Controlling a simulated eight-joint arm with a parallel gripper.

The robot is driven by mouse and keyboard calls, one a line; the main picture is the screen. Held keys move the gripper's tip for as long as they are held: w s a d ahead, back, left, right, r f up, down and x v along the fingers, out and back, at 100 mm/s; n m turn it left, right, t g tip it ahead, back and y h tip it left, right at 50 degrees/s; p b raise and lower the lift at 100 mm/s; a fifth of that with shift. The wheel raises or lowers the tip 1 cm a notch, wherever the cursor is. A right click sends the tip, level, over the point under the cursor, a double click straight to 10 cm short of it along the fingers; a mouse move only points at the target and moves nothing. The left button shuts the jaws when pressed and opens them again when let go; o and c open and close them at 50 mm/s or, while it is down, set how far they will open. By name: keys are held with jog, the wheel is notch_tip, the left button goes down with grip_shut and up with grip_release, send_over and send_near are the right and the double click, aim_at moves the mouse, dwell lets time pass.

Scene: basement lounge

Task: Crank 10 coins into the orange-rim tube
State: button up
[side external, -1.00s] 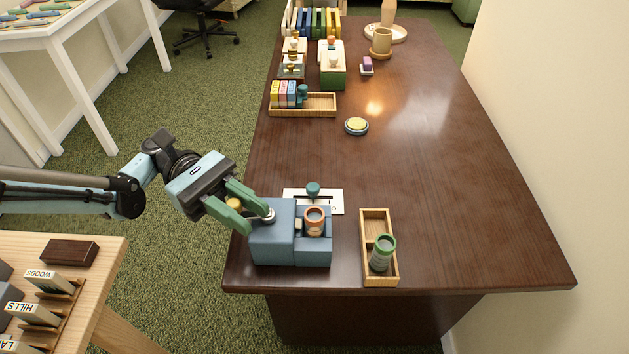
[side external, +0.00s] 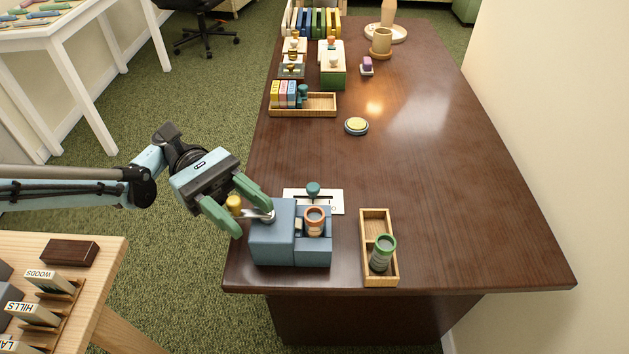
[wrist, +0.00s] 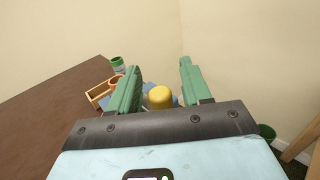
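The blue-grey coin machine (side external: 272,240) stands near the front left of the dark table. Its crank has a metal arm and a yellow knob (side external: 234,204) on the left side. The orange-rim tube (side external: 314,222) stands upright in the machine's right part. My gripper (side external: 238,208) is at the crank, its green fingers spread on either side of the yellow knob. The wrist view also shows the yellow knob (wrist: 160,97) between the fingers, with gaps on both sides. The orange-rim tube (wrist: 116,80) is partly hidden there by the left finger.
A teal-knobbed lever (side external: 313,189) on a white plate is behind the machine. A round yellow-topped disc (side external: 356,126) lies farther back. The table's right side is clear.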

jog(key=w+a+r, duration=0.3)
jog(key=r, duration=0.4)
jog(key=shift+w+a, duration=0.15)
jog(key=shift+a, duration=0.2)
jog(key=shift+c, duration=0.3)
